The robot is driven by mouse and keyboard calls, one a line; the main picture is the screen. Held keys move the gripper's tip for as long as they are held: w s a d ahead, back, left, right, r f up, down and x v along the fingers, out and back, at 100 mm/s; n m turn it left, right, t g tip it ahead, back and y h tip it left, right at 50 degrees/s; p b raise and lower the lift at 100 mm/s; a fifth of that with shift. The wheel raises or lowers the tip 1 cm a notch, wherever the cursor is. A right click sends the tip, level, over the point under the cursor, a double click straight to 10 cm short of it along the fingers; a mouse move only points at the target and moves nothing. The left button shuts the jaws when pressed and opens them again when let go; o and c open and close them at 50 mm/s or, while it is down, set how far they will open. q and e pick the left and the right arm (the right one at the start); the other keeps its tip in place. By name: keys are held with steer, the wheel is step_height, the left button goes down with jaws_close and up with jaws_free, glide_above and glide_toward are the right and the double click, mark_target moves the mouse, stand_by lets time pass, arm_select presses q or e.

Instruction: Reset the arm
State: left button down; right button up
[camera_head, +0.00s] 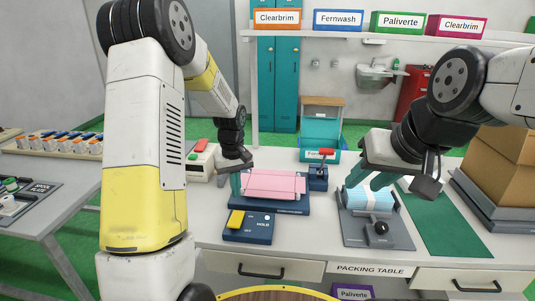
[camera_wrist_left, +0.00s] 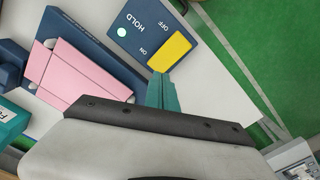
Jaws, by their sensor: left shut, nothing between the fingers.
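My left gripper (camera_head: 236,188) is at the left edge of the blue fixture with the pink sheet (camera_head: 272,184). Its teal fingers are shut and empty. In the left wrist view the closed fingertips (camera_wrist_left: 162,88) are beside the yellow switch (camera_wrist_left: 168,52) on the HOLD box; the pink sheet (camera_wrist_left: 78,72) lies to their left. My right gripper (camera_head: 368,180) is over the light blue piece (camera_head: 371,200) on the grey fixture. Its teal fingers look parted, and its palm hides part of the view. Whether the fingers touch the piece cannot be told.
The blue HOLD box (camera_head: 248,228) stands in front of the pink sheet. A small red-topped device (camera_head: 319,172) stands between the fixtures. A green mat (camera_head: 447,228) and cardboard boxes (camera_head: 500,160) are at the right. A side table (camera_head: 50,205) is at the left.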

arm_select(q)
steer(key=s+r+m+t, duration=0.15)
steer(key=s+r, duration=0.25)
steer(key=r, duration=0.5)
steer(key=s+d+r+m+t+h, duration=0.1)
steer(key=s+r+m+t, duration=0.1)
steer(key=s+r, duration=0.4)
steer(key=s+d+r+m+t+h, duration=0.1)
steer(key=s+r, duration=0.6)
steer(key=s, duration=0.7)
steer(key=shift+m+t, duration=0.85)
steer(key=shift+d, duration=0.1)
